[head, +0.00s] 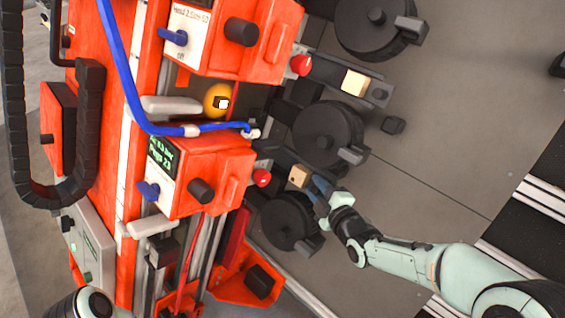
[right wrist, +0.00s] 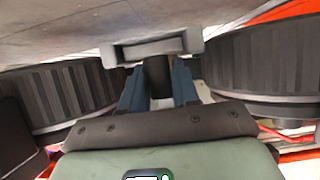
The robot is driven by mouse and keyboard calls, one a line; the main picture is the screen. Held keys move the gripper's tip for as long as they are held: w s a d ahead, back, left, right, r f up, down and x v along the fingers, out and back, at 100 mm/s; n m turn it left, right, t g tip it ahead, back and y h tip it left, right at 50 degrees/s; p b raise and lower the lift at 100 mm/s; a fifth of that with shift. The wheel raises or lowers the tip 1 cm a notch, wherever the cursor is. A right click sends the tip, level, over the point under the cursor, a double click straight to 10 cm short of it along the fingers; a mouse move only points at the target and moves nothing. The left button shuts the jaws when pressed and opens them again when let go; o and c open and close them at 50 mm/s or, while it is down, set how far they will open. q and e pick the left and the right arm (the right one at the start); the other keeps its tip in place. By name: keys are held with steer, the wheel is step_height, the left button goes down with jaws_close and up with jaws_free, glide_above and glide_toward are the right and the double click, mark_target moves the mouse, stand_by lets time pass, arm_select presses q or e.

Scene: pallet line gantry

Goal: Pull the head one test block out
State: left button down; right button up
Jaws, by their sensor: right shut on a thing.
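A tan test block (head: 299,176) sits on the narrow dark slide of the lower orange head (head: 215,178), beside a red knob (head: 262,178). My right gripper (head: 320,188) is at the outer end of that slide, just right of the block. In the right wrist view its blue fingers (right wrist: 158,88) are shut on a dark round handle (right wrist: 158,72), below a grey channel-shaped piece (right wrist: 150,46). The block is not seen in that view. My left gripper is out of view.
Dark ribbed rollers (head: 328,135) (head: 290,220) flank the slide closely. A blue hose (head: 125,75) hangs in front of the frame. Grey floor (head: 440,130) is clear to the right.

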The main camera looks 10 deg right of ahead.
steer(key=shift+s+d, duration=1.5)
steer(key=shift+s, duration=0.3)
steer(key=shift+f, duration=0.1)
steer(key=o, duration=0.6)
steer(key=shift+o, duration=0.2)
steer(key=shift+s, duration=0.1)
steer(key=v, duration=0.9)
steer(key=shift+p, duration=0.35)
